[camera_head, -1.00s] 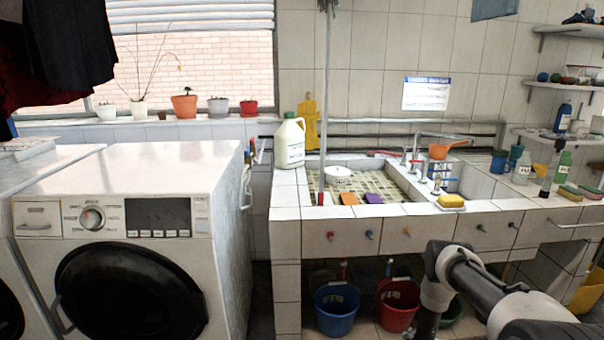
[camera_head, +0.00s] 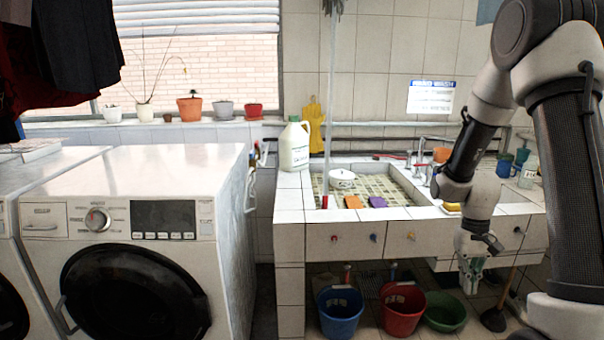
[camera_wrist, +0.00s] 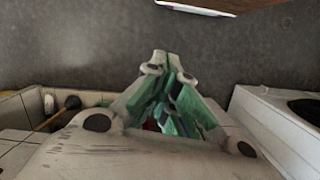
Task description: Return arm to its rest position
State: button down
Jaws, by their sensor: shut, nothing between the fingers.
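My gripper (camera_head: 470,278) hangs pointing down in front of the right part of the tiled sink counter (camera_head: 290,215), in the head view. Its fingers are closed together with nothing between them. In the wrist view my gripper (camera_wrist: 172,75) shows its green-padded fingers meeting at the tips. My arm is raised and folded at the right side of the head view. It covers part of the counter, the wall and the shelves there.
The washing machine (camera_head: 140,240) stands at the left. Blue (camera_head: 340,312), red (camera_head: 402,308) and green (camera_head: 445,312) buckets sit under the counter. A white jug (camera_head: 295,147) and a white pot (camera_head: 342,179) are at the sink. A plunger (camera_head: 494,318) stands by my gripper.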

jog(key=s+a+r+n+t, duration=0.1)
jog(key=s+a+r+t, duration=0.1)
jog(key=s+r, duration=0.6)
jog(key=s+a+r+t, duration=0.3)
jog(key=s+r, duration=0.6)
jog(key=r, duration=0.8)
jog(key=shift+s+a+r+n+t, duration=0.25)
jog(key=shift+r+n+t, duration=0.15)
jog(key=shift+t, duration=0.5)
jog(key=c, duration=2.2)
grip_release()
